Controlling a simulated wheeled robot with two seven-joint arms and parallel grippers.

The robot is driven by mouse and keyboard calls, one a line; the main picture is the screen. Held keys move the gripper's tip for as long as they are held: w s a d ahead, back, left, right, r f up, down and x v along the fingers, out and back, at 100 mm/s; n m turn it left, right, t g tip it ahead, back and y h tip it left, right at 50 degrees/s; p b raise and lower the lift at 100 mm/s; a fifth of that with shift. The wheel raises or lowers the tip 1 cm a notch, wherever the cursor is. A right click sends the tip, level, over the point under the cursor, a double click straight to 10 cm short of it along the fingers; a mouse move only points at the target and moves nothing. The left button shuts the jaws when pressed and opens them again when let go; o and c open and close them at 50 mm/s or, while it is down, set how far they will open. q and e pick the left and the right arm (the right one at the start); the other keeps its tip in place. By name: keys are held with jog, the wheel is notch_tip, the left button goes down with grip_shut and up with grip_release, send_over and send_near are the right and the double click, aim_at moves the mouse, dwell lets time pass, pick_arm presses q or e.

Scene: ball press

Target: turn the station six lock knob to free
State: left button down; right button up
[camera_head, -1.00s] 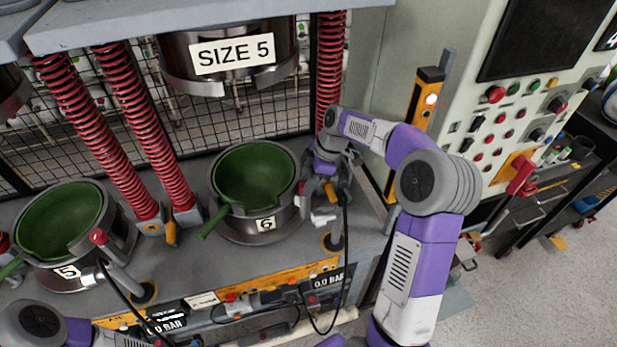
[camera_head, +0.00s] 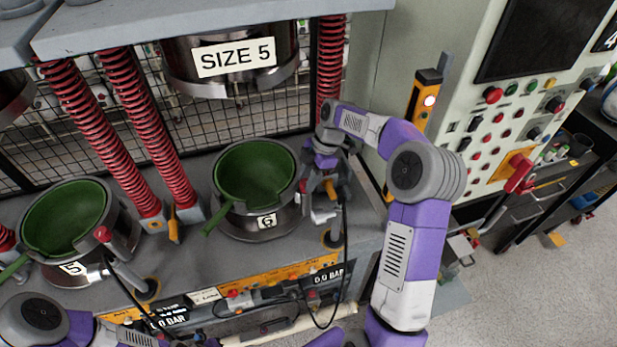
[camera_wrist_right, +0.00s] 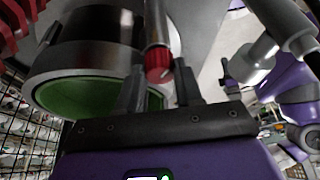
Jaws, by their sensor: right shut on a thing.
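The station six pot (camera_head: 256,172) is green inside and carries a "6" plate; it stands on the grey bench (camera_head: 225,258). My right gripper (camera_head: 318,188) is at the pot's right side, below the red spring. The right wrist view shows a red-capped knob (camera_wrist_right: 158,66) on a grey stem between my gripper's two dark fingers (camera_wrist_right: 160,80). The gripper is shut on this knob, close to the rim of the green-lined pot (camera_wrist_right: 75,95). An orange part also shows by the gripper in the head view. My left gripper is out of view.
The station five pot (camera_head: 65,220) stands at left with a red-tipped lever (camera_head: 103,235). Red springs (camera_head: 145,130) rise between the stations. The "SIZE 5" press head (camera_head: 232,60) hangs above. A control cabinet (camera_head: 465,140) stands at right. A dark cable runs down the bench front.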

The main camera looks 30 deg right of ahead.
jog(key=o, duration=1)
jog(key=shift+o, duration=0.2)
